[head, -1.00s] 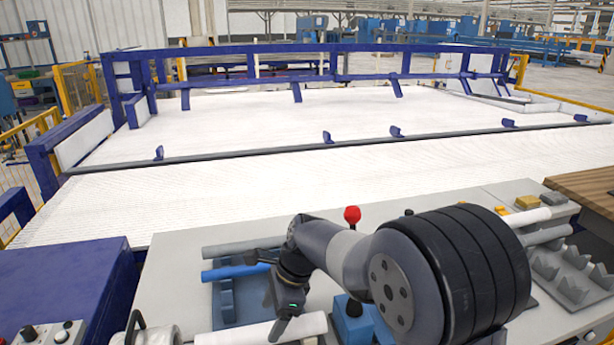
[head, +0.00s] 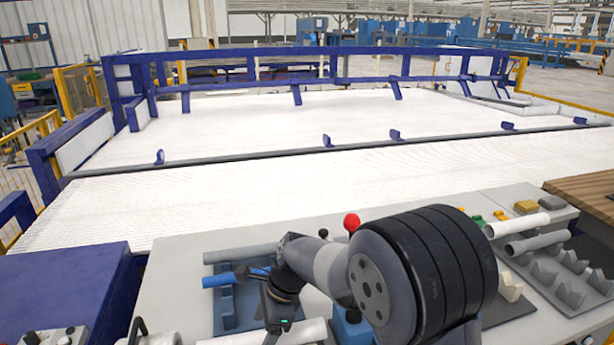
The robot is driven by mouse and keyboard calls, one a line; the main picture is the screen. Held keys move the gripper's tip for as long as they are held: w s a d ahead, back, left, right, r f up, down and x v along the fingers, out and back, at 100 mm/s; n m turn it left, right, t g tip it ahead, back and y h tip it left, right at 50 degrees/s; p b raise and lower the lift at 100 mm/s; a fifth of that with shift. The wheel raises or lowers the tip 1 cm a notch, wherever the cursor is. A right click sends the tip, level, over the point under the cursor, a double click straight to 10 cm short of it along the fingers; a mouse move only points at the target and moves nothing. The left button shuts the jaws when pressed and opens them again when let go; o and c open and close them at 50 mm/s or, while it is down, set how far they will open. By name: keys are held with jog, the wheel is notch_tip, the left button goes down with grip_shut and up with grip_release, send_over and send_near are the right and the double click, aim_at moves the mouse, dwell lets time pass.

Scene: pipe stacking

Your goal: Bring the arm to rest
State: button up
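My gripper (head: 275,330) hangs pointing down at the lower middle of the head view, at the lower white pipe in the blue rack. Its fingertips run to the picture's bottom edge, so I cannot tell whether it is open or shut. A blue pipe (head: 218,281) and a grey pipe (head: 225,256) lie to the left of my arm on the blue rack (head: 228,312). A white pipe (head: 312,330) lies lower, partly behind the gripper. My arm hides part of the rack.
A grey notched rack (head: 560,275) at the right bears a grey pipe (head: 538,243), with a white pipe (head: 517,225) behind it. A red knob (head: 351,222) stands behind my arm. The broad white bed (head: 300,185) beyond is clear.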

notch_tip(320, 180, up, 2)
jog(key=shift+r+p, duration=0.1)
jog(key=shift+p, duration=0.7)
jog(key=shift+r+p, duration=0.9)
jog(key=w+a+r+p, duration=0.2)
jog(key=w+a+p, duration=0.1)
jog(key=w, duration=1)
jog(key=f+p, duration=0.1)
jog(key=f, duration=0.9)
jog(key=shift+a+p, duration=0.2)
jog(key=shift+p, duration=0.15)
jog(key=shift+w+d, duration=0.1)
jog(key=shift+w, duration=0.05)
jog(key=shift+b+v, duration=0.35)
jog(key=shift+v, duration=0.45)
